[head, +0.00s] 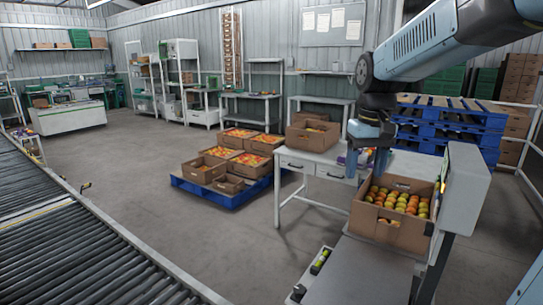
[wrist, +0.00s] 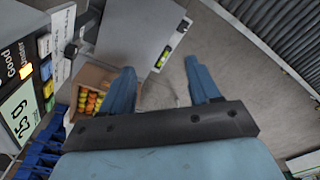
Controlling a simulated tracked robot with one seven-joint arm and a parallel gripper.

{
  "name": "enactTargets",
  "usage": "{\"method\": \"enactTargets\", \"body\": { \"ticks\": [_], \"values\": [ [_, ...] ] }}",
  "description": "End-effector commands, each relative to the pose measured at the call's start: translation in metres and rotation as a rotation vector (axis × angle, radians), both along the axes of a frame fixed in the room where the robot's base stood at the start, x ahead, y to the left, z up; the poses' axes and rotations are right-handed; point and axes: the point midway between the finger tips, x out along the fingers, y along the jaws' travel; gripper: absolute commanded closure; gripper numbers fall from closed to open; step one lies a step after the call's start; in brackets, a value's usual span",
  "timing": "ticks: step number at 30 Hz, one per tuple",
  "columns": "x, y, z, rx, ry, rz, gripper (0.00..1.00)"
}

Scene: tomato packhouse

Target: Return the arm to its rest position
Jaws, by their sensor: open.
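My arm reaches in from the upper right of the head view. My gripper (head: 367,172) points down beside the left rear of a cardboard box (head: 385,232) of red, orange and green tomatoes. In the wrist view my gripper (wrist: 162,78) has its two blue fingers wide apart, with nothing between them but grey floor and the edge of a grey surface. The tomato box (wrist: 92,73) shows there to the left of the fingers, partly hidden by the left one. Whether a finger touches the box I cannot tell.
A display unit (head: 466,185) stands close right of the box; its lit screen (wrist: 17,112) shows in the wrist view. A white table (head: 318,166) with a carton stands behind. A roller conveyor (head: 60,240) runs at left. A blue pallet (head: 215,195) holds tomato boxes. Floor between is clear.

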Motion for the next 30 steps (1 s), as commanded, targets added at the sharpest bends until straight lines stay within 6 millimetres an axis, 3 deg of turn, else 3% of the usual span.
{"method": "enactTargets", "body": {
  "ticks": [8,18,24,30],
  "values": [
    [-0.063,-0.011,0.007,0.011,-0.153,-0.038,0.39],
    [-0.130,-0.018,-0.003,0.015,-0.336,-0.079,0.39],
    [-0.153,-0.020,-0.013,0.014,-0.404,-0.096,0.39],
    [-0.159,-0.021,-0.016,0.013,-0.425,-0.101,0.39]
  ]
}}
